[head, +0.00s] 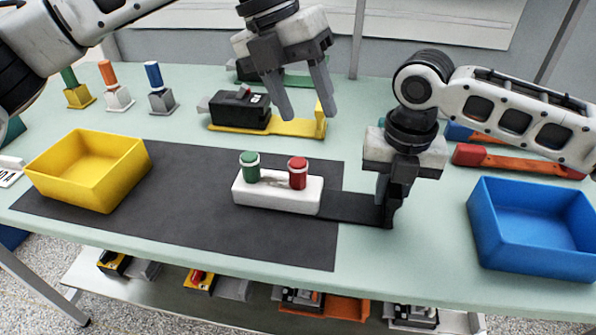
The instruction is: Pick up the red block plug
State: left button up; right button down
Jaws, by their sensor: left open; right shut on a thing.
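The red plug (298,173) stands upright in the right side of a white block (277,197), beside a green plug (250,167) in the same block. A flat black handle (352,209) runs right from the block and ends in an upright part. My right gripper (388,205) is shut on that upright end; its fingertips are partly hidden. My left gripper (305,105) is open and empty, pointing down, above and behind the red plug in the picture, apart from it.
A yellow bin (88,170) stands at left and a blue bin (533,228) at right. A black device on a yellow base (240,112) lies behind the block. Several coloured plugs on stands (117,95) are at back left.

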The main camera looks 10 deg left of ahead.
aim_at(298, 162)
pick_arm(q)
jog(key=n+y, duration=0.1)
jog(key=f+n+y, duration=0.1)
jog(key=n+y, duration=0.1)
jog(key=y, duration=0.1)
jog(key=shift+w+a+f+t, duration=0.15)
jog(key=shift+a+f+t, duration=0.2)
jog(key=shift+a+t, duration=0.05)
notch_tip(298, 162, down, 11)
jog(key=shift+f, duration=0.2)
grip_shut()
